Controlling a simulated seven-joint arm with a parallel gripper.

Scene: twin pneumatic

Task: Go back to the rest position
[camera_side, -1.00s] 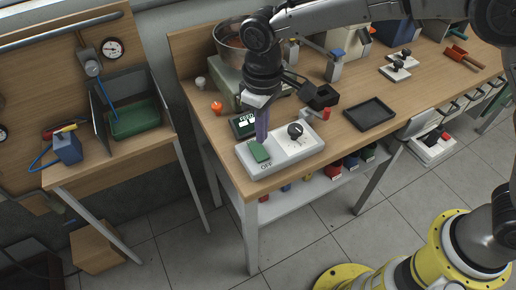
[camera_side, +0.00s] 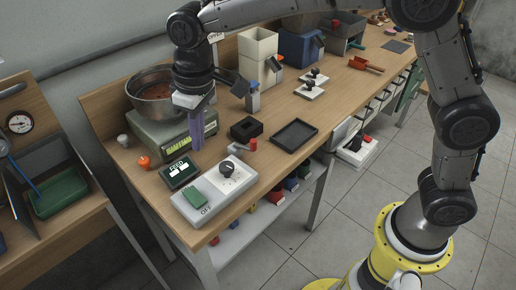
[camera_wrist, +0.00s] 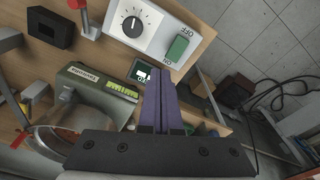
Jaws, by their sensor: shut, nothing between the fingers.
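My gripper (camera_side: 197,143) has long purple fingers pointing down, and they are pressed together with nothing between them. In the side view it hangs in front of the green scale and behind the grey control box (camera_side: 214,190). The box has a green rocker switch marked OFF (camera_side: 196,198) and a black knob (camera_side: 227,168). A small dark display (camera_side: 180,172) lies beside the box. In the wrist view the shut fingers (camera_wrist: 158,72) point toward the display and the control box (camera_wrist: 150,28), clear of the green switch (camera_wrist: 177,48).
A metal bowl (camera_side: 150,88) sits on the green scale (camera_side: 160,130) by the back board. A black tray (camera_side: 294,135), a black block (camera_side: 245,128) and an orange-topped item (camera_side: 144,162) stand on the bench. Dispensers and bins line the back right.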

